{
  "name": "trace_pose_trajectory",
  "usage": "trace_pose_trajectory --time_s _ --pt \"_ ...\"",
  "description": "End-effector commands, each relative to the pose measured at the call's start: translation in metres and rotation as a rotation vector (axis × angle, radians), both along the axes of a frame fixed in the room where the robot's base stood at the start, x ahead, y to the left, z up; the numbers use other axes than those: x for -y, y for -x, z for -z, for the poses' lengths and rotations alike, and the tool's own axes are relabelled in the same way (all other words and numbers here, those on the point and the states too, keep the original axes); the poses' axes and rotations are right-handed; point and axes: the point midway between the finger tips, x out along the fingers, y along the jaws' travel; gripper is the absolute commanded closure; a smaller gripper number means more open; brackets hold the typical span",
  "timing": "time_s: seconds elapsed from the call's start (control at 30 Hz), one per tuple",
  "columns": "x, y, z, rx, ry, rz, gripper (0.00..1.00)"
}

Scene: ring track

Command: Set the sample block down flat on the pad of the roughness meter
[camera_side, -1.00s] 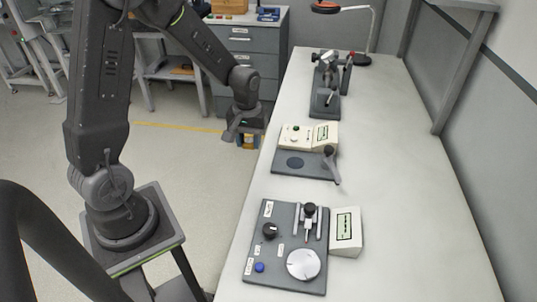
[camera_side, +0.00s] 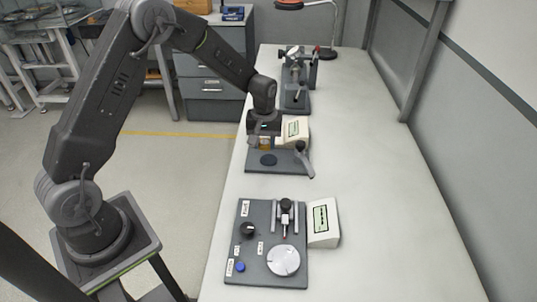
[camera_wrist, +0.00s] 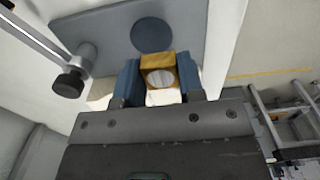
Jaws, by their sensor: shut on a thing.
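My gripper (camera_wrist: 158,78) is shut on the sample block (camera_wrist: 161,61), an orange-brown block with a round silvery face, held between two blue fingers. The roughness meter (camera_side: 255,168) is the middle instrument on the bench, with a grey base plate, a cream display box (camera_side: 294,130) and a dark round pad (camera_side: 268,160). In the side view my gripper (camera_side: 264,142) is over the plate, just behind the pad and above it. In the wrist view the pad (camera_wrist: 152,34) lies beyond the block, bare and apart from it. The block's exact height is hard to tell.
A probe arm with a dark knob (camera_wrist: 70,84) stands at the plate's side; it also shows in the side view (camera_side: 303,153). A dial instrument (camera_side: 262,245) is nearer, another device (camera_side: 294,85) farther. The bench's right side is clear.

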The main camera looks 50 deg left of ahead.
Motion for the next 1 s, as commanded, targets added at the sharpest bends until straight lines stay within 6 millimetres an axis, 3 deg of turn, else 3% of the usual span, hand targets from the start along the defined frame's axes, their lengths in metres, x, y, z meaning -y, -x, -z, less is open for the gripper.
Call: trace_pose_trajectory --time_s 0.27,0.5,0.87,0.9,1.0 --pt "0.01 -0.007 0.015 -0.001 0.0 -0.001 0.93" --pt "0.01 -0.006 0.046 -0.001 0.001 -0.001 0.93" --pt "0.01 -0.007 0.05 0.001 0.001 0.0 0.93" --pt "0.01 -0.007 0.05 0.001 0.001 0.0 0.62" --pt "0.01 -0.007 0.05 0.001 0.001 0.0 0.53"
